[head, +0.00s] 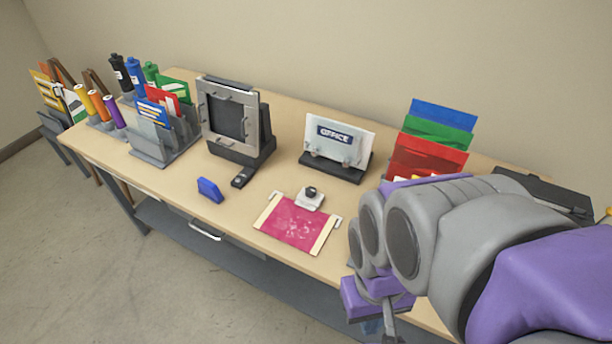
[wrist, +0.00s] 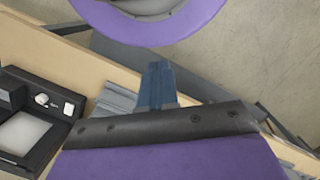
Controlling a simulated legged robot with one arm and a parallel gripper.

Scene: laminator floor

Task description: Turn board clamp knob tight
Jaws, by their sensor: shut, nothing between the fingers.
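The board clamp shows in the head view as a small white block with a dark round knob (head: 310,191) on top. It sits at the back edge of a pink board (head: 296,222) with pale side strips, near the table's front edge. My gripper (head: 391,335) is at the bottom of the head view, to the right of and nearer than the board, apart from the knob. Its fingers are partly cut off by the frame there. In the wrist view my gripper (wrist: 158,75) is shut and empty. The knob does not show in the wrist view.
The wooden table (head: 270,175) holds a grey framed screen device (head: 230,115), an OFFICE sign holder (head: 337,145), a blue block (head: 210,190) and colored folders (head: 432,140). A black device with a white knob (wrist: 42,100) shows in the wrist view. Bare tabletop surrounds the board's left side.

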